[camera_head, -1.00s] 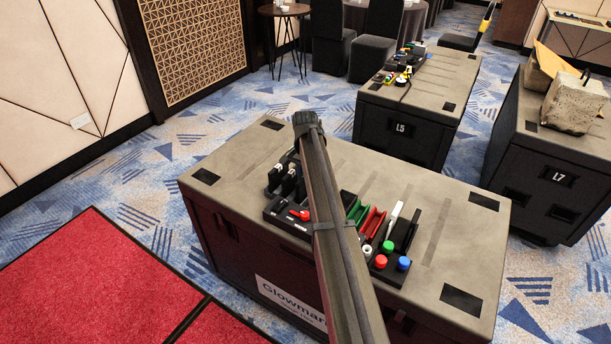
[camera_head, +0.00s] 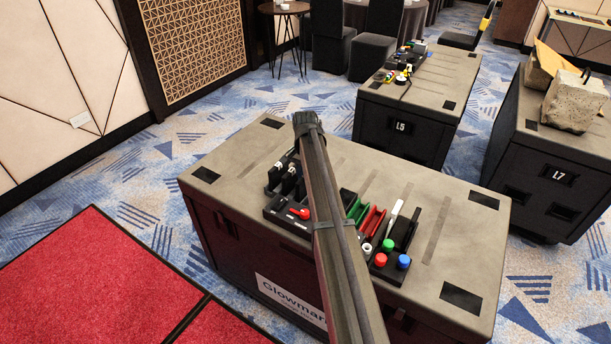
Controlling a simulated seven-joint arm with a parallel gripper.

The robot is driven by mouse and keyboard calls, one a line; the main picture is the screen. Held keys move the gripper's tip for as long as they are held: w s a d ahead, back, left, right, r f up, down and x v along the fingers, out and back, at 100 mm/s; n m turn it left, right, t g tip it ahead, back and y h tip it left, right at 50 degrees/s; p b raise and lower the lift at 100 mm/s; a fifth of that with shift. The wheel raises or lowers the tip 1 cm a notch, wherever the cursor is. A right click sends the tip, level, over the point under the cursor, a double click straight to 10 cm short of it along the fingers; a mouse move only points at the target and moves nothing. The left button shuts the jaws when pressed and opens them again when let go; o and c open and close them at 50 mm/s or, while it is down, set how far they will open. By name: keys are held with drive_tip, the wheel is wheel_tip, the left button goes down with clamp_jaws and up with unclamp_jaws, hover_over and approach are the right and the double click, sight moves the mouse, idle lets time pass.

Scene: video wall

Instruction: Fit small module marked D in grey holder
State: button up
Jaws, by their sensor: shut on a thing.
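My arm crosses the middle of the view as a dark bar and covers the centre of the case top. My gripper and anything in its jaws are hidden behind it. Right of the arm stand a green holder (camera_head: 357,211), a red holder (camera_head: 373,221), a pale grey upright piece (camera_head: 393,218) and a black holder (camera_head: 408,232). I cannot tell whether the pale piece is the grey holder. Black modules (camera_head: 288,182) stand in a rack left of the arm. No letter D is readable, so I cannot pick out module D.
A black panel (camera_head: 285,218) with a red lever (camera_head: 299,213) lies left of the arm. Red (camera_head: 381,259), green (camera_head: 388,244) and blue (camera_head: 404,262) knobs stand at the front. The right and back of the case top (camera_head: 450,225) are clear.

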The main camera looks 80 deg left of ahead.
drive_tip(key=shift+f, duration=0.1)
drive_tip(key=o, duration=1.1)
drive_tip(key=shift+r, duration=4)
drive_tip(key=shift+w, duration=0.1)
